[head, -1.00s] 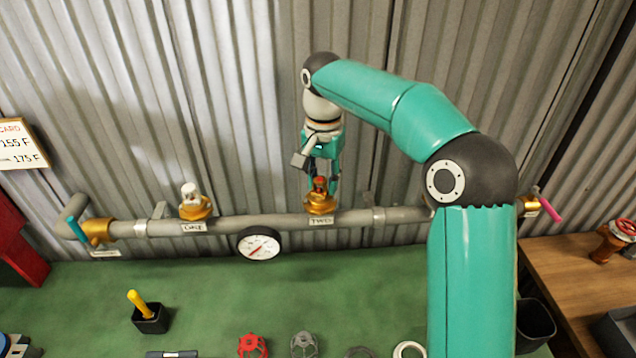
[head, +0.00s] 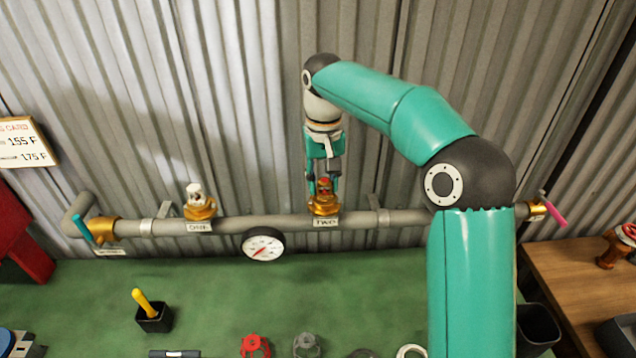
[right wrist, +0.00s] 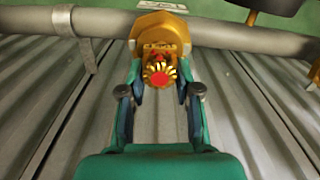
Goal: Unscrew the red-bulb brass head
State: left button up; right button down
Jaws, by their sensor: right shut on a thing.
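The red-bulb brass head (head: 324,198) sits upright on the grey pipe (head: 280,223), above a small white label. In the right wrist view its red bulb (right wrist: 159,78) faces the camera, with brass prongs around it. My right gripper (head: 324,184) comes down from above. Its two fingers (right wrist: 158,88) stand on either side of the head and are shut on it. A second brass head with a white bulb (head: 199,200) stands further left on the same pipe. My left gripper is not in view.
A round gauge (head: 263,244) hangs below the pipe. A teal lever (head: 88,229) is at the pipe's left end, a pink one (head: 556,215) at its right. A black cup with a yellow tool (head: 152,312) and several loose parts lie on the green surface.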

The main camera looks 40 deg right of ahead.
jog(key=n, duration=0.3)
jog(key=a+n, duration=0.1)
jog(key=n, duration=0.1)
jog(key=shift+w+n, duration=0.1)
jog(key=shift+n, duration=0.3)
jog(key=c, duration=0.8)
grip_release()
jog(key=shift+c, duration=0.2)
jog(key=shift+d, duration=0.1)
